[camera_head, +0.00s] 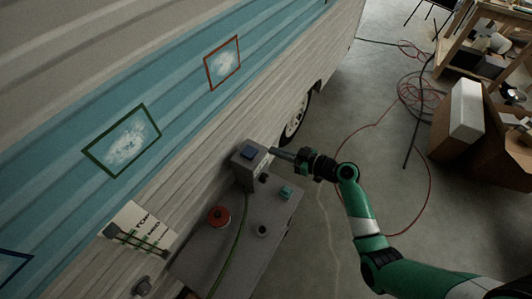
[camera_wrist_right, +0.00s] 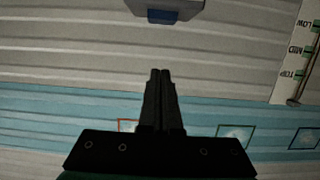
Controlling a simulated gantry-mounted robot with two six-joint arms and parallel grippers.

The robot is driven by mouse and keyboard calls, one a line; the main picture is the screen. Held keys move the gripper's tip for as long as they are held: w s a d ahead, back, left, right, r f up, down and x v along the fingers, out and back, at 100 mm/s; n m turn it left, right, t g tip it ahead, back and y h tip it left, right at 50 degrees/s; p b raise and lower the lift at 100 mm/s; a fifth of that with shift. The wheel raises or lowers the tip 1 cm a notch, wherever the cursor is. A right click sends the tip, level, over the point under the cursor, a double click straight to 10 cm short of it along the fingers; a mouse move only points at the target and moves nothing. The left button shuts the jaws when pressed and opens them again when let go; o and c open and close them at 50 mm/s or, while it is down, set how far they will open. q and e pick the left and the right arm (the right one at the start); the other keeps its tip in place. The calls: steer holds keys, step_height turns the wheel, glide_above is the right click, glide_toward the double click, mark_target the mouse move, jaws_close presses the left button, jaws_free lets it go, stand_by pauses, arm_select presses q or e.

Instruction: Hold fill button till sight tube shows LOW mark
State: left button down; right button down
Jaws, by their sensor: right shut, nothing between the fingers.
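A grey box (camera_head: 243,167) with a blue square button (camera_head: 249,153) on top stands at the back of a grey table. The blue button (camera_wrist_right: 162,16) also shows at the top of the right wrist view. My right gripper (camera_head: 273,152) is shut and empty, its tips just right of the box, apart from the button in the wrist view. A white gauge board (camera_head: 140,226) leans by the camper wall; in the wrist view the board (camera_wrist_right: 292,60) appears upside down with LOW, MID and TOP marks. The level in its tube cannot be read. My left gripper is out of view.
The grey table (camera_head: 235,255) also holds a red round knob (camera_head: 218,216), a small teal block (camera_head: 286,192) and a green hose (camera_head: 241,225). The camper wall (camera_head: 185,165) rises behind.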

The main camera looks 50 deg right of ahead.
steer(key=b, duration=0.9)
glide_above(255, 157)
steer(key=s, duration=0.2)
step_height(255, 157, down, 3)
steer(key=shift+d+r, duration=0.1)
steer(key=shift+d, duration=0.05)
steer(key=shift+w+r+p, duration=0.15)
steer(key=shift+w+p, duration=0.2)
steer(key=shift+w, duration=0.55)
step_height(255, 157, down, 3)
steer(key=shift+w+f+b, duration=0.15)
steer(key=shift+f+b, duration=0.05)
steer(key=shift+b, duration=0.5)
steer(key=shift+f, duration=0.2)
